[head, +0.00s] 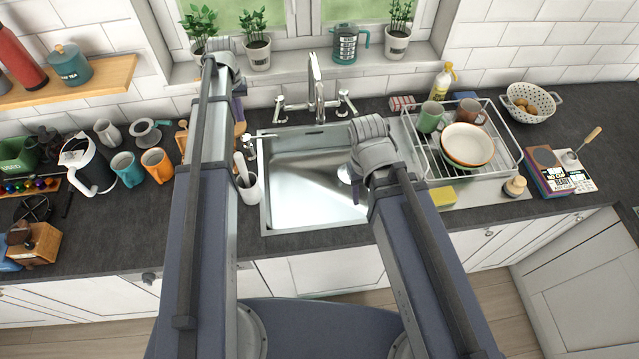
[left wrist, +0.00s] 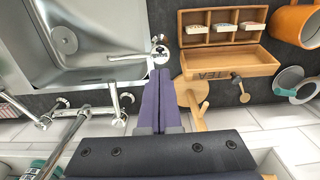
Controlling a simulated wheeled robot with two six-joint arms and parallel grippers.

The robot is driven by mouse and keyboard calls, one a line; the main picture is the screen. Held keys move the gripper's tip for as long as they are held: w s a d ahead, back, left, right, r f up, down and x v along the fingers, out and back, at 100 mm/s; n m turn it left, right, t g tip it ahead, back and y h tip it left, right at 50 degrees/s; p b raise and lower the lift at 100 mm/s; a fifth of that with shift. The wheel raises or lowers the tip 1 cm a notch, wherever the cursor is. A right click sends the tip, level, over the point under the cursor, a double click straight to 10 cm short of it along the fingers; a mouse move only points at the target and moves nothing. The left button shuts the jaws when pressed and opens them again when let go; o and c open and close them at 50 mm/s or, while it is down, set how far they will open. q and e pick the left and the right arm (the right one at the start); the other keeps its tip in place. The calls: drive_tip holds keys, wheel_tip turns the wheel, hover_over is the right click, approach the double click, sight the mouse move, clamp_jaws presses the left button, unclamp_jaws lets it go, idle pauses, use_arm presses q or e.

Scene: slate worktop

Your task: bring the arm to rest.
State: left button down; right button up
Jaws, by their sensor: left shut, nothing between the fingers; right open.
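My left arm reaches up across the worktop in the head view. Its gripper (head: 240,100) hangs beyond the left side of the sink, mostly hidden by the arm. In the left wrist view the two dark purple fingers of my left gripper (left wrist: 158,75) lie together, shut, with nothing between them. My right arm reaches to the right part of the sink. Its gripper (head: 354,185) is over the basin, largely hidden behind the wrist; it is open.
The steel sink (head: 310,210) has a tall tap (head: 315,85) behind it. A white utensil crock (head: 251,190) stands left of it, a dish rack (head: 505,150) right of it. An open wooden tea box (left wrist: 232,62) and orange mug (left wrist: 296,25) are near my left gripper.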

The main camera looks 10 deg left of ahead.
idle(0.3)
use_arm(q)
drive_tip(key=s+d+f+m+b, duration=0.2)
drive_tip(key=s+d+f+b, duration=0.2)
drive_tip(key=s+d, duration=0.4)
drive_tip(key=s+d+f+m+b, duration=0.2)
drive_tip(key=s+d+f+b, duration=0.2)
drive_tip(key=s+d, duration=0.3)
drive_tip(key=s+d+f+m+y+b, duration=0.1)
drive_tip(key=s+d+f+m+b, duration=0.1)
drive_tip(key=s+d, duration=0.6)
drive_tip(key=shift+s+d+f+m+b, duration=0.2)
drive_tip(key=shift+d+f+b, duration=0.3)
drive_tip(key=shift+d, duration=0.3)
drive_tip(key=shift+s+d+f+m+b, duration=0.15)
drive_tip(key=shift+d+f+b, duration=0.3)
drive_tip(key=shift+d, duration=0.35)
use_arm(e)
wheel_tip(320, 180, down, 12)
drive_tip(key=shift+r, duration=0.1)
